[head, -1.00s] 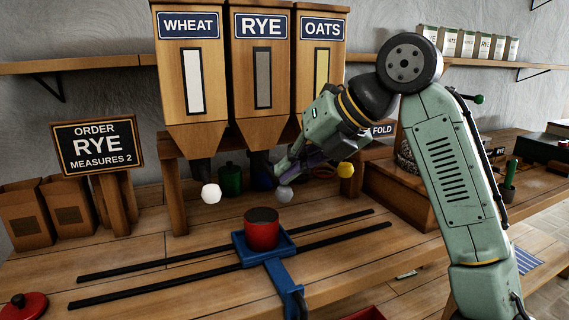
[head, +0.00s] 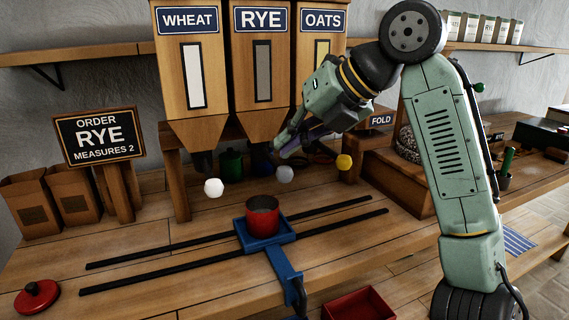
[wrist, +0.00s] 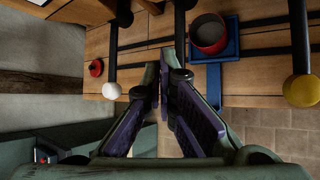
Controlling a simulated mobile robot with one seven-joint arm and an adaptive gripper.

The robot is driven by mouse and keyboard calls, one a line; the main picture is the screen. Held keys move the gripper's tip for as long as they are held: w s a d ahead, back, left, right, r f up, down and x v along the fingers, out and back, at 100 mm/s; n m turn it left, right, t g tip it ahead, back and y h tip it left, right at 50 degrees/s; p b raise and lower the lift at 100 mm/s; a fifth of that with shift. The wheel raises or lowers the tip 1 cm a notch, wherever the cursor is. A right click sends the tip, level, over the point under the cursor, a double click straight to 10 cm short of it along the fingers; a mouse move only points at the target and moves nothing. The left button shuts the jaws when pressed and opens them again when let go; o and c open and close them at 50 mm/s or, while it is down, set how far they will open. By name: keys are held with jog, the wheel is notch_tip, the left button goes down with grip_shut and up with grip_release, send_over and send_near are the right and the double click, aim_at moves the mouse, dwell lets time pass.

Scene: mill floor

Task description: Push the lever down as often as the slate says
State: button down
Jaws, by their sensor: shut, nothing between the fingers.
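The slate (head: 98,137) at the left reads "ORDER RYE MEASURES 2". The RYE hopper (head: 262,75) stands between the WHEAT hopper (head: 188,80) and the OATS hopper (head: 322,50). The rye lever's grey knob (head: 284,174) sticks out below its hopper, level with the neighbouring knobs. My gripper (head: 278,149) is shut and empty, just above the grey knob; whether it touches is unclear. The wrist view shows its fingers (wrist: 165,80) close together, with the grey knob not discernible. A red cup (head: 262,217) stands on the blue carriage (head: 238,231) in front of the rye spout.
Two dark rails (head: 130,280) cross the bench. A red lid (head: 37,298) lies front left, paper bags (head: 30,205) stand behind it, and a red bin (head: 358,303) is at the front.

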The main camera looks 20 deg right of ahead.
jog(key=shift+r+p, duration=2.35)
jog(key=shift+r, duration=0.25)
jog(key=shift+f, duration=0.15)
